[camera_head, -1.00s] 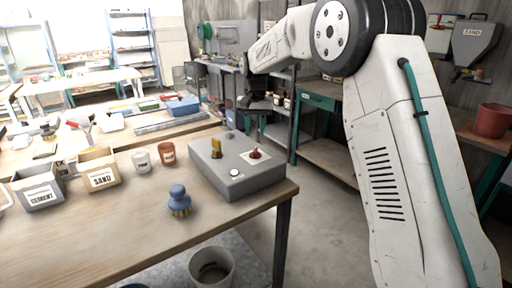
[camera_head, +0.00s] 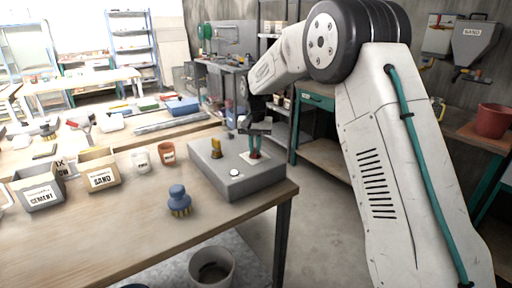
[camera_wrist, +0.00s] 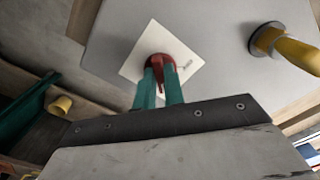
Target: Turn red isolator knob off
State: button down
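The red isolator knob (camera_wrist: 158,62) sits on a white square plate (camera_wrist: 185,58) on top of the grey control box (camera_head: 228,187). In the head view the knob (camera_head: 254,154) is partly hidden by my gripper. My gripper (camera_wrist: 160,82) points down at the knob, its two teal fingers at either side of the knob's narrow red handle. The fingers are a small gap apart with the handle between them. Whether they press on it cannot be told. In the head view my gripper (camera_head: 254,148) is over the right part of the box.
A blue brush (camera_head: 179,200), cups and labelled bins, such as the sand bin (camera_head: 101,180), stand on the wooden table.

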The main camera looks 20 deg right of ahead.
jog(key=shift+n, duration=0.3)
jog(key=n, duration=0.8)
jog(key=shift+d, duration=0.1)
jog(key=n, duration=0.3)
jog(key=shift+n, duration=0.3)
jog(key=shift+w+d+n, duration=0.1)
jog(key=shift+d+n, duration=0.05)
jog(key=shift+n, duration=1.65)
jog(key=c, duration=1.5)
grip_release()
